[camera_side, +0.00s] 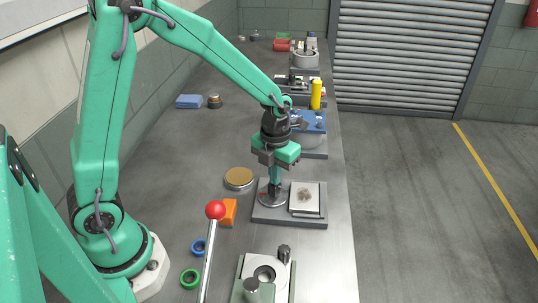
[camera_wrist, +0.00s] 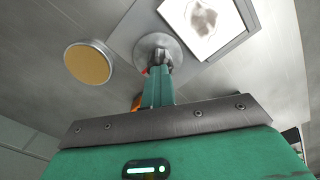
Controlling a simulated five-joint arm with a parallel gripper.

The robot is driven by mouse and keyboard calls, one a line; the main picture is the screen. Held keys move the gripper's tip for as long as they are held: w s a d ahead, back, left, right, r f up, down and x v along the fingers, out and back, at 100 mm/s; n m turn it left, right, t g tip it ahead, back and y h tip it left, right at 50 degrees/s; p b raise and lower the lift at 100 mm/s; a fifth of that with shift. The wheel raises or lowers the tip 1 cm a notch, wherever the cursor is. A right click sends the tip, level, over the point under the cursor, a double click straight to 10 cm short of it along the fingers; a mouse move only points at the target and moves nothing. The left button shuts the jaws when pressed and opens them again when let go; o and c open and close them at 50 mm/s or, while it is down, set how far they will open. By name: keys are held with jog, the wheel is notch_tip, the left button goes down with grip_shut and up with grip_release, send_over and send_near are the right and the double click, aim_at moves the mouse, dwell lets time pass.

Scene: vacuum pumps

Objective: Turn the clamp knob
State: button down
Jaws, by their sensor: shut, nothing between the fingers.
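My gripper (camera_side: 275,188) points down, its fingers together with nothing between them. Its tips are over a round grey metal disc (camera_side: 267,198) on the left part of a flat grey base plate (camera_side: 288,221). In the wrist view the fingers (camera_wrist: 160,68) reach the disc (camera_wrist: 146,47), where a small dark upright part (camera_wrist: 162,58) shows at the tips. I cannot tell whether they touch it. A dark ribbed knob (camera_side: 284,252) stands on a pale metal fixture (camera_side: 246,271) at the front. I cannot tell for sure which part is the clamp knob.
A white square plate with a brown mark (camera_side: 304,197) lies right of the disc. A gold round lid (camera_side: 239,178), an orange block (camera_side: 229,212) and a red-ball lever (camera_side: 215,210) stand to the left. A blue unit (camera_side: 309,122) and yellow cylinder (camera_side: 316,94) stand behind.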

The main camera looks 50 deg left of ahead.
jog(key=c, duration=2.1)
grip_release()
jog(key=o, duration=0.4)
jog(key=shift+r, duration=0.4)
jog(key=shift+r, duration=0.35)
jog(key=shift+r, duration=0.3)
jog(key=shift+r, duration=3)
